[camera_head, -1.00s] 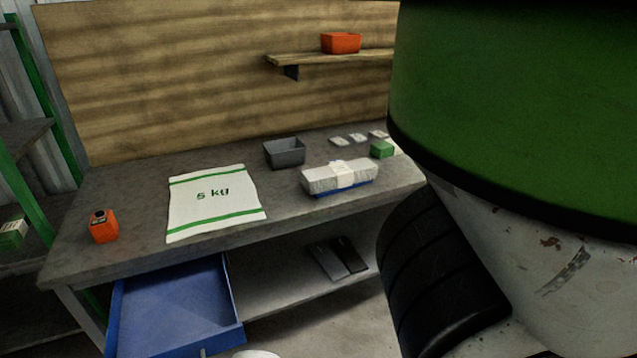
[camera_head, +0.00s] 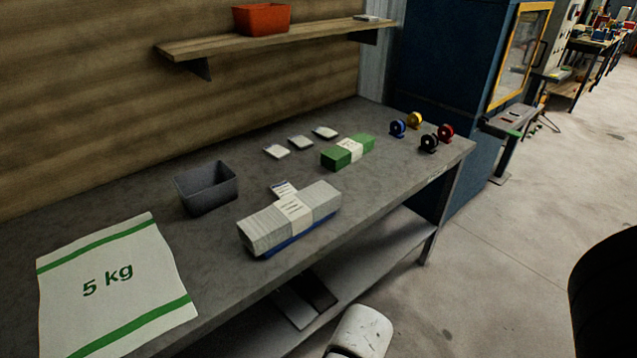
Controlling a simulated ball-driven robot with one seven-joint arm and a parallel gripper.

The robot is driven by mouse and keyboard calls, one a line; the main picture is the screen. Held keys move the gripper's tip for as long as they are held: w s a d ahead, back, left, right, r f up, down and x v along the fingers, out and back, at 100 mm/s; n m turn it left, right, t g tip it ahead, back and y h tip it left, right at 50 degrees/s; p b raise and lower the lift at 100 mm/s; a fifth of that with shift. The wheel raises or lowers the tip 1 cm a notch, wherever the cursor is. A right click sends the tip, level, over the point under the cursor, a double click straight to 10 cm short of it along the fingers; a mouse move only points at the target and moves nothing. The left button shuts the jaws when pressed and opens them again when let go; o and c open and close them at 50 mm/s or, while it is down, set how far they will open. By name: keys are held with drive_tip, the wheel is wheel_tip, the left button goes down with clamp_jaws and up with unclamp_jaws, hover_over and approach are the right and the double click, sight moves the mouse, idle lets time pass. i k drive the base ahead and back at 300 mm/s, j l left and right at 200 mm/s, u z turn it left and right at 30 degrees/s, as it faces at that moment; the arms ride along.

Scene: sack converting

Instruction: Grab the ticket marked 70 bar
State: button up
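Three small pale tickets or pads lie in a slanting row on the grey workbench (camera_head: 215,240): a left one (camera_head: 276,151), a middle one (camera_head: 301,142) and a right one (camera_head: 325,132). Another small printed slip (camera_head: 284,188) shows just behind a white banded bundle (camera_head: 265,228), partly hidden by it. No marking on any of these is readable, so I cannot tell which says 70 bar. My gripper is not in view.
A grey bin (camera_head: 207,188), a green banded bundle (camera_head: 338,157) and several coloured rolls (camera_head: 429,143) stand on the bench. A 5 kg sack (camera_head: 115,285) lies flat at left. A shelf (camera_head: 205,47) with an orange bin (camera_head: 262,18) hangs above. The floor at right (camera_head: 510,235) is clear.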

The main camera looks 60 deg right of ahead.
sight(281, 190)
drive_tip(key=z, duration=0.85)
